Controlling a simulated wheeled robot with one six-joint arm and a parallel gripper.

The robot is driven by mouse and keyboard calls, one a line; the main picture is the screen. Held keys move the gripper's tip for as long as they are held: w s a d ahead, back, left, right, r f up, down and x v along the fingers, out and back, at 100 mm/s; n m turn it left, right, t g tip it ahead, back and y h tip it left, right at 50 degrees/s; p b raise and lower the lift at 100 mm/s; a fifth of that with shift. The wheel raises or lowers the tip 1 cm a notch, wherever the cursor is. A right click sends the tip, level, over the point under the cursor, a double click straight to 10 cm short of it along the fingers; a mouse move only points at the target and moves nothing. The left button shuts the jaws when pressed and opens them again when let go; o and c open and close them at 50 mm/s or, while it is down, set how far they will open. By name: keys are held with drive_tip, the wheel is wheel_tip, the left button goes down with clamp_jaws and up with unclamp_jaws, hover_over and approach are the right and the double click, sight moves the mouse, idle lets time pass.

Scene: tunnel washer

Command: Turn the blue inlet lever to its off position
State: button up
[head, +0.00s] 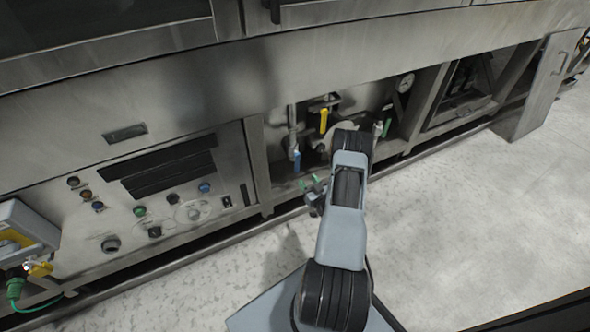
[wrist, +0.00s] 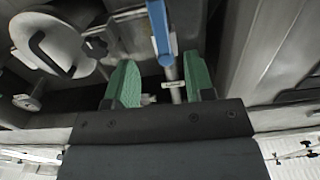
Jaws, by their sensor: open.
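The blue inlet lever (head: 297,160) hangs down on a vertical pipe in the open bay under the machine. In the wrist view the blue lever (wrist: 161,30) enters from the top edge, and its end comes down to the gap between my fingertips. My gripper (head: 310,183) is just below and slightly right of the lever in the head view. In the wrist view its two green fingers (wrist: 162,80) stand apart, one on each side of the lever's line, with no visible contact. The lever's pivot is out of the wrist view.
A yellow lever (head: 323,121) is above and right of the blue one, and a green lever (head: 387,128) is further right. A gauge (head: 405,82) is beyond. A button panel (head: 150,195) is left of the bay. A round cover with a handle (wrist: 52,42) is in the wrist view.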

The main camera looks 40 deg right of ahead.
sight(298, 167)
drive_tip(key=w, duration=0.3)
drive_tip(key=w+d+b, duration=0.1)
drive_tip(key=w, duration=0.2)
drive_tip(key=w+b, duration=0.1)
drive_tip(key=w, duration=0.2)
drive_tip(key=shift+d, duration=0.15)
